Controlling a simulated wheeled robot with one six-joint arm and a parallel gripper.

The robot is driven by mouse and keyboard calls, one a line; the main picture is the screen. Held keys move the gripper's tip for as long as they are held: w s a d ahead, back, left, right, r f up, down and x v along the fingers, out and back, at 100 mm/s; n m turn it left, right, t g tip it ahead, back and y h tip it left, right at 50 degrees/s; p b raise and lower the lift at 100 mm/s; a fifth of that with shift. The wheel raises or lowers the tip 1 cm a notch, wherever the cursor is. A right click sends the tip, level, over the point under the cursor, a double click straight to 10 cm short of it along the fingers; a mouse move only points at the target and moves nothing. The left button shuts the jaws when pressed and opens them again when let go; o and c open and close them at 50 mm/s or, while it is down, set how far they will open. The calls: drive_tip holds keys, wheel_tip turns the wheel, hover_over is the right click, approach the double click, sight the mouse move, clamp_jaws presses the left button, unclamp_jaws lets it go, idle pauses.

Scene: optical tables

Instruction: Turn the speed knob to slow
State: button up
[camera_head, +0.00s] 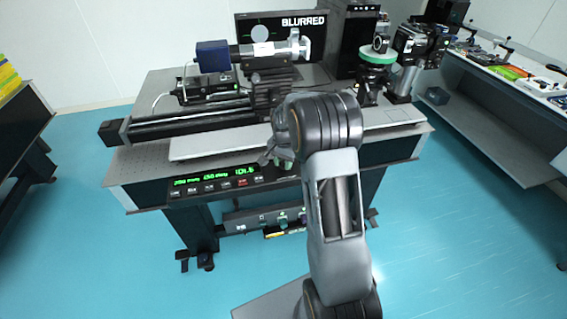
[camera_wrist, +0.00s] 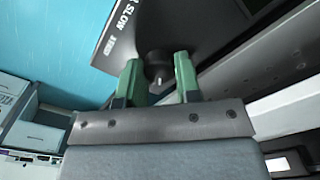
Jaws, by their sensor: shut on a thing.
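The speed knob (camera_wrist: 158,66) is a dark round knob on a black panel (camera_wrist: 185,28) in the wrist view. White lettering on the panel beside it includes the word SLOW. My gripper (camera_wrist: 158,80) has its two green fingers on either side of the knob and is shut on it. The fingers hide the knob's sides, and its pointer setting cannot be read. In the head view my gripper (camera_head: 281,160) is at the front edge of the optical table (camera_head: 150,166), partly hidden by my arm; the knob is not clearly visible there.
A control panel with green digits (camera_head: 216,181) sits on the table's front edge, left of my gripper. A monitor (camera_head: 290,30) at the back reads BLURRED. Optics on a rail (camera_head: 190,122) and a green-ringed mount (camera_head: 377,55) stand on the table. Blue floor lies around it.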

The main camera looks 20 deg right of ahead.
sight(283, 163)
drive_tip(key=n, duration=0.5)
drive_tip(key=shift+n+b, duration=0.3)
drive_tip(key=n, duration=0.4)
drive_tip(key=shift+n, duration=0.6)
drive_tip(key=o, duration=0.9)
wheel_tip(283, 163, up, 14)
drive_tip(key=shift+f, duration=0.1)
idle(0.5)
